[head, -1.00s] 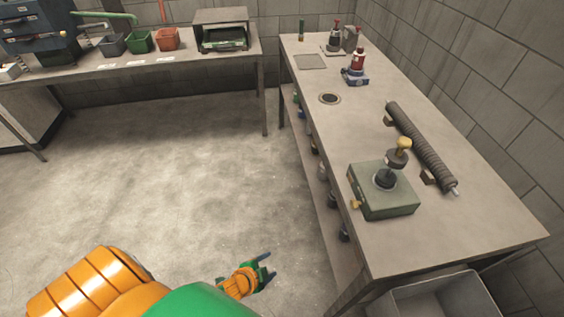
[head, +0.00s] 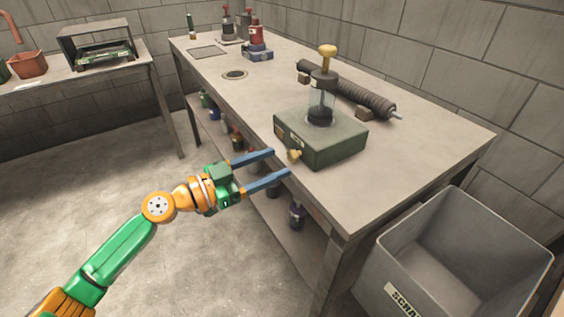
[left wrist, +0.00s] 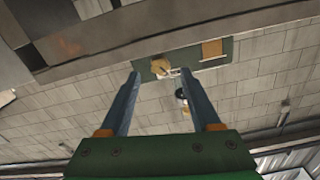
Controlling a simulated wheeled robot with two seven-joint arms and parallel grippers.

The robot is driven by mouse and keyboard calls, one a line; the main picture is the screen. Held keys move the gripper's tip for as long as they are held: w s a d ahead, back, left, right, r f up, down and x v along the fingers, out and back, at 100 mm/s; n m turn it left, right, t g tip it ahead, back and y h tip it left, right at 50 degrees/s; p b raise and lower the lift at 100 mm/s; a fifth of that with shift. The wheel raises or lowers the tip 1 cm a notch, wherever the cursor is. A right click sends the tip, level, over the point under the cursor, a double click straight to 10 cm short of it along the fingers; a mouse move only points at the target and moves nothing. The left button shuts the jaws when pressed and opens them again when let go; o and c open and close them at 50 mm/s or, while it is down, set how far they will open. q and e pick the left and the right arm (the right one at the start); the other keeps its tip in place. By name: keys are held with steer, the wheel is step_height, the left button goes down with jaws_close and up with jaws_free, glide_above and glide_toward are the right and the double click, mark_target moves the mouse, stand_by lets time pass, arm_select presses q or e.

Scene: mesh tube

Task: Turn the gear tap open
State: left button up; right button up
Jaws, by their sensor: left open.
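A small brass tap (head: 294,155) sticks out low on the near side of a green box (head: 318,150) at the bench's front edge. I take it to be the gear tap. My left gripper (head: 280,162) is open and empty, with its two blue fingers pointing at the tap and their tips close to it. In the left wrist view the tap (left wrist: 166,67) shows just beyond and between the fingertips of the gripper (left wrist: 160,73). The fingers do not appear to touch it. On the box stands a clear cylinder (head: 322,96) with a brass knob (head: 327,52). My right gripper is not in view.
A grey bin (head: 455,260) stands at the right front. Bottles sit on the shelf below. Floor to the left is clear.

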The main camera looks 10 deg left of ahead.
mark_target(289, 157)
arm_select(q)
steer(key=x, duration=0.2)
steer(key=shift+w+d+r, duration=0.15)
steer(key=shift+w+d, duration=0.05)
steer(key=shift+d, duration=0.1)
steer(key=shift+w+d, duration=0.15)
steer(key=shift+f, duration=0.2)
jaws_close()
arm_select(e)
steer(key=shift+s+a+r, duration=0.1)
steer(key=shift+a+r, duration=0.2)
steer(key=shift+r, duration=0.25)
arm_select(q)
steer(key=shift+n, duration=0.4)
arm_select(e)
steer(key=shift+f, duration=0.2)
arm_select(q)
steer(key=shift+n, duration=0.3)
steer(key=shift+n+b, duration=0.3)
steer(key=shift+n, duration=2.3)
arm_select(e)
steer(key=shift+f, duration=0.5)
arm_select(q)
steer(key=shift+n, duration=0.3)
